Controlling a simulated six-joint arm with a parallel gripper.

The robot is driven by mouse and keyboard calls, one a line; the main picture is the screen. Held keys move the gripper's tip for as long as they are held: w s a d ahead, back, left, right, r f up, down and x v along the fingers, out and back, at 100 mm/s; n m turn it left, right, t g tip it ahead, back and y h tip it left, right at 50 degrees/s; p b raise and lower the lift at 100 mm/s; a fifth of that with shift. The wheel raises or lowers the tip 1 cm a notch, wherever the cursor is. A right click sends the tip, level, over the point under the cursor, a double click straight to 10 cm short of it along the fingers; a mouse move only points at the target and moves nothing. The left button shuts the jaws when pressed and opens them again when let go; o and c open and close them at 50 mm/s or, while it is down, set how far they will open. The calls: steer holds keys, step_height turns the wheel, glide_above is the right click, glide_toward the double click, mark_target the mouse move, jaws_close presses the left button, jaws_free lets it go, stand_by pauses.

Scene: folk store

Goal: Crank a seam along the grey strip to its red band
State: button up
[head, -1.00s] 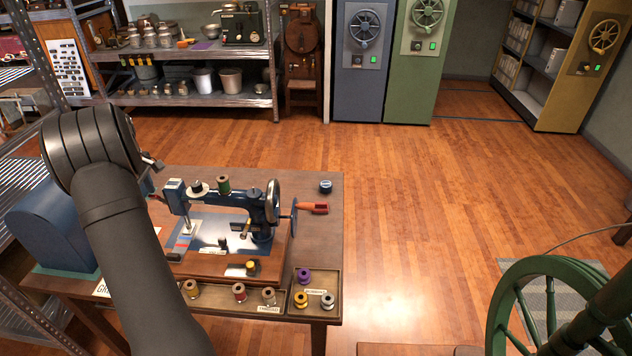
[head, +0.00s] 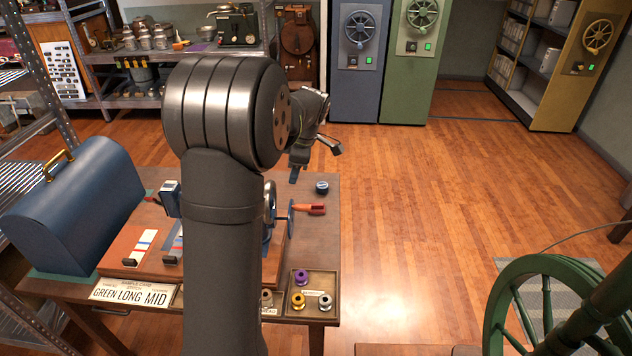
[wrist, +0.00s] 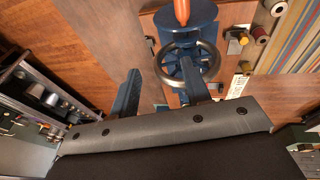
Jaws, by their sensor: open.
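The blue sewing machine (head: 170,199) stands on a wooden base, mostly hidden behind my arm in the head view. Its handwheel (head: 270,203) and red crank handle (head: 312,209) show to the right of my arm. In the wrist view the spoked handwheel (wrist: 205,64) and the orange-red handle (wrist: 182,10) lie near the fingers. My gripper (wrist: 160,84) is open, one finger overlapping the wheel in the picture; contact cannot be told.
A sample card (head: 130,293) reads GREEN LONG MID. A bobbin tray (head: 310,313) holds purple, yellow and silver bobbins; a blue bobbin (head: 321,187) sits behind the crank. A blue machine cover (head: 75,210) stands at left. A green spoked wheel (head: 540,300) is at lower right. Floor beyond is clear.

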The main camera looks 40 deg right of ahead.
glide_toward(307, 205)
steer(key=shift+m, duration=0.3)
steer(key=shift+x, duration=4.65)
steer(key=shift+f, duration=0.1)
steer(key=c, duration=0.8)
